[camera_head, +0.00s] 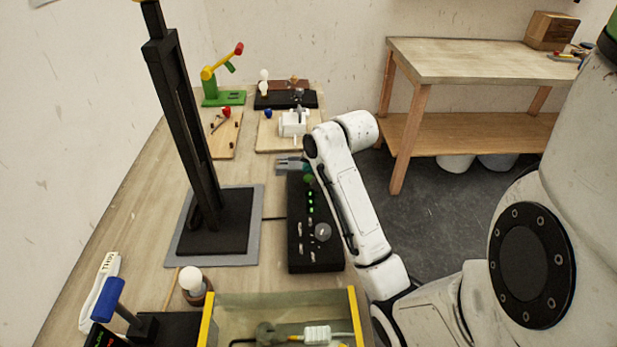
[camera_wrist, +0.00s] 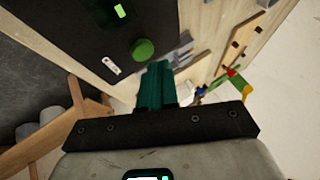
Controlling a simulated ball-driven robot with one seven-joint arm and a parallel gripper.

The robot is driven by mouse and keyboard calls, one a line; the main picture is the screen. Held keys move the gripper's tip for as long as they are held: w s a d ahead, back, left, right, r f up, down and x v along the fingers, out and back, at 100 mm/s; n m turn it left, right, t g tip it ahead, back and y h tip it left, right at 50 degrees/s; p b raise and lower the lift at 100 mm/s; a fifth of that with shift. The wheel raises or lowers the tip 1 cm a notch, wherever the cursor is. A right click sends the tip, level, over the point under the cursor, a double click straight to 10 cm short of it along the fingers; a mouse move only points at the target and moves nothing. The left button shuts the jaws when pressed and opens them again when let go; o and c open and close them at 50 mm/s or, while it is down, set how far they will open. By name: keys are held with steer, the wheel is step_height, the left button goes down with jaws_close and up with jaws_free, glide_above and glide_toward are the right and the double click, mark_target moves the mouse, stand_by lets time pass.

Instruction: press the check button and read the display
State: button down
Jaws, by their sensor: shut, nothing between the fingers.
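The black check panel (camera_head: 315,255) lies on the bench left of my arm, with a column of lit green marks (camera_head: 310,202) and a grey round knob (camera_head: 322,231). Its round green button (camera_head: 309,179) is at the far end. In the wrist view the same button (camera_wrist: 143,49) is in plain sight, near a lit green mark (camera_wrist: 120,11). The teal fingers of my gripper (camera_wrist: 157,68) are closed together and empty, tips just beside the button in the picture. I cannot tell whether they touch anything. In the head view my arm partly hides the panel's right side.
A tall black stand (camera_head: 215,235) on a grey mat is left of the panel. A yellow-edged tray (camera_head: 282,300) and a bulb (camera_head: 191,278) are in front. Wooden boards and a white fixture (camera_head: 293,123) are behind. A side table (camera_head: 440,62) is at right.

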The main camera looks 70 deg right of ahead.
mark_target(311, 178)
steer(key=shift+f, duration=0.8)
stand_by(0.9)
steer(key=shift+r+p, duration=0.8)
steer(key=shift+p, duration=0.45)
step_height(311, 178, up, 5)
steer(key=p, duration=0.5)
steer(key=shift+p, duration=0.35)
